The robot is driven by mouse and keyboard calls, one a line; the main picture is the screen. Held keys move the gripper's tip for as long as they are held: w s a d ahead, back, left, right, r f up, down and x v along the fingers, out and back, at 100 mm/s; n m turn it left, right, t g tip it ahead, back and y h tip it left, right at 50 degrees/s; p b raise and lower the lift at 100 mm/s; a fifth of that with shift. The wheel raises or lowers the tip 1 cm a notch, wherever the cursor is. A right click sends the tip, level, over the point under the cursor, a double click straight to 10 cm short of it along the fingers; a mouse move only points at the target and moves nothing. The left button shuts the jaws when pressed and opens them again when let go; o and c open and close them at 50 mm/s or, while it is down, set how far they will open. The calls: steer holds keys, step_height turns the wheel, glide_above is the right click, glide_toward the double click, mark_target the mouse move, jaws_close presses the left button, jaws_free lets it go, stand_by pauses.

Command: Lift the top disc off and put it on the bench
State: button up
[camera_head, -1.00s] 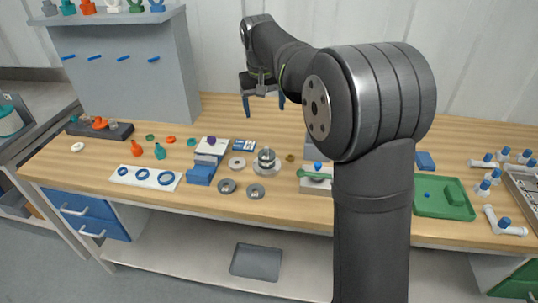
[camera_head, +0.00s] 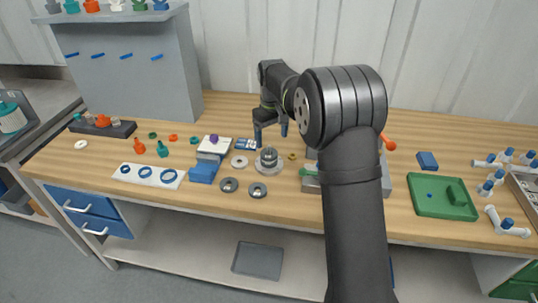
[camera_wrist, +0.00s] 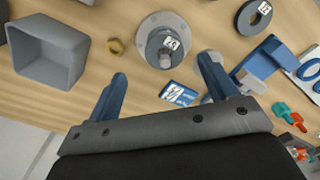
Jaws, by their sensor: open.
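A small stack of grey metal discs (camera_head: 268,155) stands on a round pale flanged base (camera_head: 262,168) near the middle of the bench (camera_head: 295,207). In the wrist view the top disc (camera_wrist: 160,52) is dark grey, with a small white label, and the pale flange (camera_wrist: 147,28) shows around and behind it. I cannot tell how many discs are stacked. My gripper (camera_head: 271,133) is open and empty, just behind and above the stack. In the wrist view its two blue fingers (camera_wrist: 163,70) are wide apart, with the stack beyond the gap between them.
Loose grey rings (camera_head: 228,185) (camera_head: 257,190) lie in front of the stack. A blue block (camera_head: 204,172) and a blue-white card (camera_head: 246,144) are to its left. A grey open box (camera_wrist: 48,52) and a brass nut (camera_wrist: 116,46) are close by. Bare bench shows along the front.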

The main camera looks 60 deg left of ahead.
mark_target(270, 146)
steer(key=shift+s+a+f, duration=0.1)
steer(key=shift+s+f, duration=0.05)
steer(key=shift+f, duration=1.4)
steer(key=shift+s+f, duration=0.15)
steer(key=shift+f, duration=1.35)
steer(key=shift+c, duration=0.5)
steer(key=c, duration=1)
